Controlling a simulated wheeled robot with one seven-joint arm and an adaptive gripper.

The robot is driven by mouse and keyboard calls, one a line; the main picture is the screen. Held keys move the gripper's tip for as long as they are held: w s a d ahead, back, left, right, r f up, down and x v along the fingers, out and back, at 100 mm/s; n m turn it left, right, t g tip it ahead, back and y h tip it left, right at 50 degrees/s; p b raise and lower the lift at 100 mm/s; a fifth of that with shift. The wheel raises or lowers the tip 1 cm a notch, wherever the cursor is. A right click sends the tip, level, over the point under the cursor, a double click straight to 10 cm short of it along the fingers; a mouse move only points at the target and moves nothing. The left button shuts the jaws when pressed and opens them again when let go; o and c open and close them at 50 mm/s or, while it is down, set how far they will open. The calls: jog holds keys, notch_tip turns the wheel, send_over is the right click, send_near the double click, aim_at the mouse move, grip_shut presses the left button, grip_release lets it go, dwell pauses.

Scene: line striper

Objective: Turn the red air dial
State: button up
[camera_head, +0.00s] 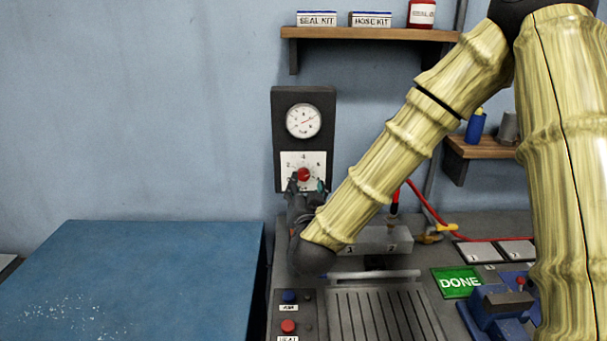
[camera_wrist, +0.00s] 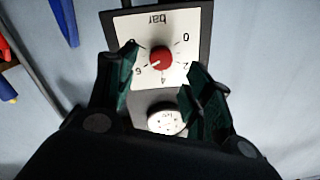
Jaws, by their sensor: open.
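The red air dial (camera_head: 303,174) sits on a white scale plate low on a dark wall panel (camera_head: 279,140). In the wrist view the picture is upside down, and the dial (camera_wrist: 161,57) has a pale mark that points roughly toward the 6. A round gauge (camera_head: 303,121) is above it on the panel, and it also shows in the wrist view (camera_wrist: 166,121). My gripper (camera_head: 308,184) is open in front of the dial. In the wrist view its fingers (camera_wrist: 163,58) stand on either side of the dial, with visible gaps; contact is not seen.
A blue-topped table (camera_head: 150,270) is at the left. Below the panel are a blue button (camera_head: 289,296), a red button (camera_head: 288,326) and a ribbed plate (camera_head: 385,315). A green DONE sign (camera_head: 457,282) and blue vise (camera_head: 497,308) are at the right. A shelf (camera_head: 370,33) hangs above.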

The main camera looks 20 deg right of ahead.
aim_at(304, 177)
jog(key=p+x, duration=0.1)
jog(key=x, duration=0.2)
jog(key=shift+w+d+r, duration=0.1)
jog(key=shift+w+r, duration=0.05)
jog(key=shift+w, duration=0.15)
jog(key=shift+x, duration=0.75)
jog(key=c, duration=1.1)
